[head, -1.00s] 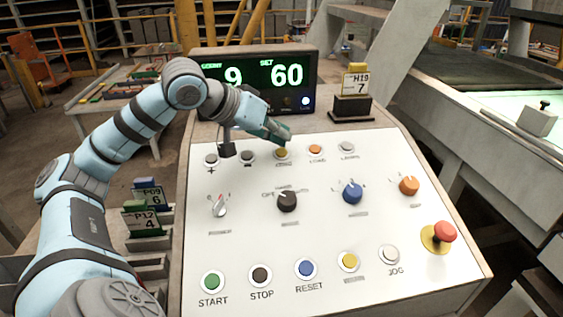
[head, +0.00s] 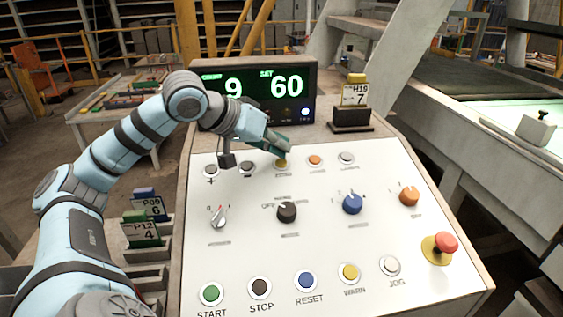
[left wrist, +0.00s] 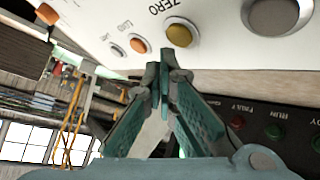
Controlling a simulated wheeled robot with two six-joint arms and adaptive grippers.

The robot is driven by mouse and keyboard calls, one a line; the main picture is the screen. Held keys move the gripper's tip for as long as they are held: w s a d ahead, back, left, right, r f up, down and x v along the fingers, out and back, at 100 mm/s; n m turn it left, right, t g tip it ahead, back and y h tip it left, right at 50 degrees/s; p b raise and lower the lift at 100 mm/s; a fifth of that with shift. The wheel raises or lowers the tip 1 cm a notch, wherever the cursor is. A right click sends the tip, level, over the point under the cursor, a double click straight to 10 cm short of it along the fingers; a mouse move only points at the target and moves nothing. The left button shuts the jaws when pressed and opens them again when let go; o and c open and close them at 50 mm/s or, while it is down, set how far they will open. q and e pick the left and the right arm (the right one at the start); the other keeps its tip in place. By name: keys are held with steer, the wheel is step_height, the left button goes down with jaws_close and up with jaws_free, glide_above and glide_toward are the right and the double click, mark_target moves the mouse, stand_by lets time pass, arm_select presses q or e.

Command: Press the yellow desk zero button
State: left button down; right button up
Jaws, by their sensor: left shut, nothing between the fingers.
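The yellow zero button (head: 282,162) is in the top row of the white sloped panel, and only its lower part shows in the head view. In the left wrist view the yellow button (left wrist: 180,35) shows whole, with the word ZERO beside it. My left gripper (head: 284,150) is shut and empty, with its tips just above the button in the head picture. In the left wrist view the left gripper's fingertips (left wrist: 165,62) are close to the button; I cannot tell whether they touch it. My right gripper is not in view.
In the same row are the dark minus button (head: 247,168) and an orange button (head: 315,160). The display (head: 262,92) reading 9 and 60 stands behind the row. A card holder (head: 351,118) stands at the back right, and a red mushroom button (head: 446,242) at the right.

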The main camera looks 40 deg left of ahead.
arm_select(q)
steer(key=shift+f, duration=0.1)
stand_by(0.3)
steer(key=shift+w+a+f+b, duration=0.1)
steer(key=shift+f+b, duration=0.25)
steer(key=shift+f+b, duration=0.3)
steer(key=shift+f, duration=0.05)
stand_by(0.6)
steer(key=shift+r, duration=0.15)
steer(key=shift+r+p, duration=0.65)
steer(key=shift+p, duration=0.1)
steer(key=r+p, duration=0.1)
steer(key=d+r+p, duration=0.1)
steer(key=r, duration=0.1)
steer(key=s+r+p, duration=0.1)
steer(key=p, duration=0.1)
steer(key=shift+d+r, duration=0.15)
steer(key=shift+r, duration=0.25)
stand_by(0.6)
